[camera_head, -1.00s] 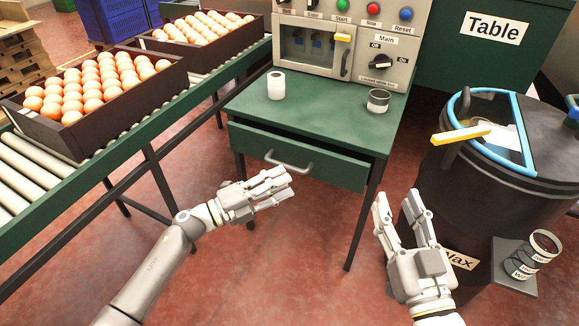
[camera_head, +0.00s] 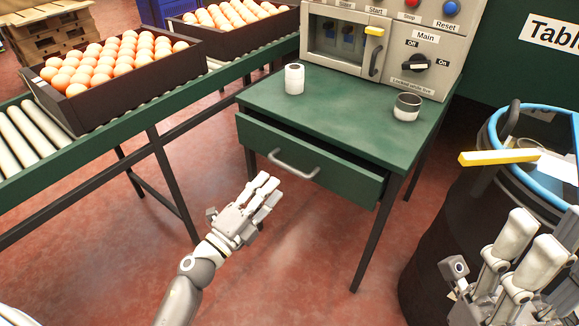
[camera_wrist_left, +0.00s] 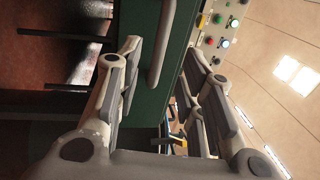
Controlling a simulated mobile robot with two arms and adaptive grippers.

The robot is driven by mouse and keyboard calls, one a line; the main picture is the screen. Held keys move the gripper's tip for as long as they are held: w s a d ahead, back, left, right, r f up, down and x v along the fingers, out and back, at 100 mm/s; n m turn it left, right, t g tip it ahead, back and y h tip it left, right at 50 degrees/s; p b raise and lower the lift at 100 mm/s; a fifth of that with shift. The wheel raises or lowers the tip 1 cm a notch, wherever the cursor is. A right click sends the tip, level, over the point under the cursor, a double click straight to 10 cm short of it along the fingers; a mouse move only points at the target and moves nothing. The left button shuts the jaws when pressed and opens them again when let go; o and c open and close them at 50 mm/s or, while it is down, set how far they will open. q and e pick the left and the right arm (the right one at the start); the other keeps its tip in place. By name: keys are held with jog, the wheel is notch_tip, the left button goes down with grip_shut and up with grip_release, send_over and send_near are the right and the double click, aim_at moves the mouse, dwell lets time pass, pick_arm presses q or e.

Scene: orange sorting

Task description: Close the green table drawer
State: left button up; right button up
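The green table (camera_head: 345,108) stands in the middle of the head view. Its drawer (camera_head: 340,180) is pulled out partway, with a dark gap above its front. A grey handle (camera_head: 293,164) is on the drawer front; the handle also shows in the left wrist view (camera_wrist_left: 161,45). My left gripper (camera_head: 262,190) is open and empty, in front of and below the handle, apart from it. In the left wrist view the fingers (camera_wrist_left: 155,85) are spread with the green drawer front beyond them. My right gripper (camera_head: 518,245) is at the lower right, its fingers apart and empty, away from the drawer.
A white cup (camera_head: 294,79) and a dark-and-white cup (camera_head: 407,107) stand on the tabletop before a control panel machine (camera_head: 385,50). A black barrel (camera_head: 440,240) with a blue rim is at right. A roller conveyor (camera_head: 110,150) with orange crates (camera_head: 130,85) runs at left.

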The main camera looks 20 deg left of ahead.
aim_at(287, 165)
pick_arm(q)
jog(key=x, duration=0.8)
grip_shut()
jog(key=shift+f, duration=0.1)
